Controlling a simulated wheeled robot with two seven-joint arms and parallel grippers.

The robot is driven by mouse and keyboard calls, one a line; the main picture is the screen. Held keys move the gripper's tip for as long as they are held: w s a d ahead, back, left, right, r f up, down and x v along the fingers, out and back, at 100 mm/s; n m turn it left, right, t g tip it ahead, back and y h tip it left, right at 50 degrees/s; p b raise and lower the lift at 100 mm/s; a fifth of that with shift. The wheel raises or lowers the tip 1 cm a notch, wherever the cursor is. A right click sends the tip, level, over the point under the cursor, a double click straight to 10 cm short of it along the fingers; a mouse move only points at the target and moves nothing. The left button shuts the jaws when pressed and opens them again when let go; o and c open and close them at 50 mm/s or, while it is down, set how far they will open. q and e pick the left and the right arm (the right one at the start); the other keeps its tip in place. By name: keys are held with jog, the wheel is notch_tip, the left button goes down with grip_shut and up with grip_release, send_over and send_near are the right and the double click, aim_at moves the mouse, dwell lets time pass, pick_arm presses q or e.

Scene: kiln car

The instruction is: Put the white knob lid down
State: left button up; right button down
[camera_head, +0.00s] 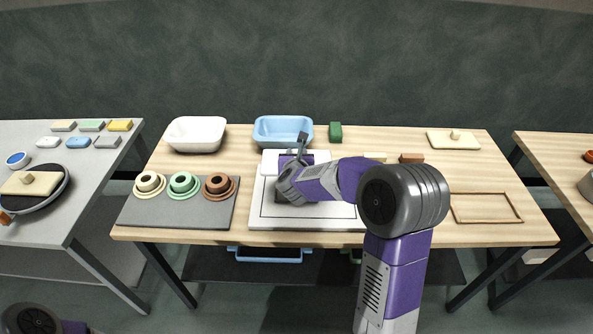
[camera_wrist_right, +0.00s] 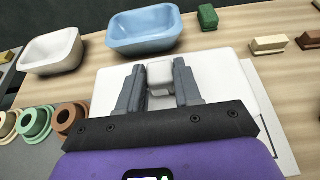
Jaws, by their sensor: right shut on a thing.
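The white knob lid (camera_wrist_right: 221,62) is a pale flat slab with a block-like white knob (camera_wrist_right: 160,77). My right gripper (camera_wrist_right: 160,85) is shut on that knob, one grey finger on each side. In the head view my right gripper (camera_head: 297,158) is over the white board (camera_head: 262,222) with a dark outline, at the table's middle. The lid's far edge (camera_head: 269,158) shows behind the gripper; my arm hides much of the rest. I cannot tell whether the lid touches the board. My left gripper is out of view.
A white basin (camera_head: 196,133), a blue basin (camera_head: 283,130) and a green block (camera_head: 335,131) stand behind. A grey mat (camera_head: 150,221) with ringed pieces lies left.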

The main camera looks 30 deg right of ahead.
jog(key=shift+f+b, duration=0.55)
jog(key=shift+f, duration=1.55)
jog(key=shift+f+b, duration=0.2)
jog(key=shift+b, duration=0.2)
jog(key=shift+f+b, duration=0.4)
jog(key=shift+b, duration=0.25)
jog(key=c, duration=0.8)
grip_release()
jog(key=shift+f, duration=0.1)
